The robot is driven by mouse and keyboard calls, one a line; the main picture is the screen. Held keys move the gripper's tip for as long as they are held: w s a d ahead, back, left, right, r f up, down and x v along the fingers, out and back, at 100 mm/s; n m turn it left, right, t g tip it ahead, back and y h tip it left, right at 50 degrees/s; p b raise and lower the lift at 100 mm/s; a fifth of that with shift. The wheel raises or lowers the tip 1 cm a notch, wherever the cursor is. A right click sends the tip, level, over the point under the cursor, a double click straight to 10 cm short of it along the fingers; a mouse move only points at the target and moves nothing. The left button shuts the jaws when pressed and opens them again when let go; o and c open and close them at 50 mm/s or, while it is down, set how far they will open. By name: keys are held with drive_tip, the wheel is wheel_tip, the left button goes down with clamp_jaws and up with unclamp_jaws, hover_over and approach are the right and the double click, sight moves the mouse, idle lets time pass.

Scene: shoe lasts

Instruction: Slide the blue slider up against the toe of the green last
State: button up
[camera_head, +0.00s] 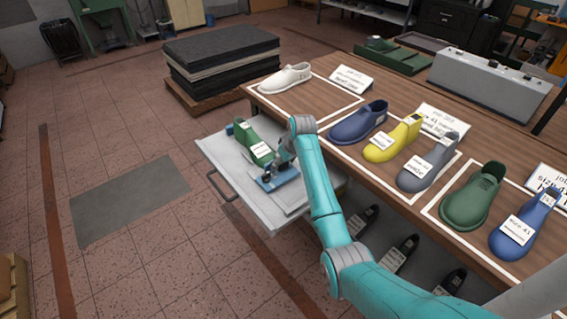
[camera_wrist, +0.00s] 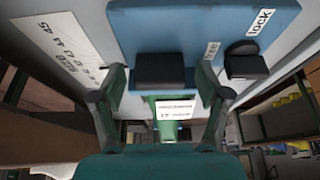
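The green last (camera_head: 250,140) lies in the open pale drawer with a white label on its side. The blue slider (camera_head: 268,185) is in the same drawer, nearer the camera than the last; I cannot tell the exact gap between them. In the wrist view the blue slider (camera_wrist: 150,28) fills the top, with a black block (camera_wrist: 160,70) on it and a smaller black knob (camera_wrist: 245,62) near the words "free" and "lock". My gripper (camera_wrist: 161,80) is open, its fingers on either side of the black block with gaps visible. The green last (camera_wrist: 175,98) shows partly beyond.
The drawer (camera_head: 213,147) stands out from the wooden table (camera_head: 330,100), which bears several coloured lasts and cards. Dark lasts (camera_head: 400,255) stand below the table. Floor left of the drawer is clear.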

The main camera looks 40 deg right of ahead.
drive_tip(key=v, duration=1.2)
drive_tip(key=shift+s, duration=0.1)
idle(0.4)
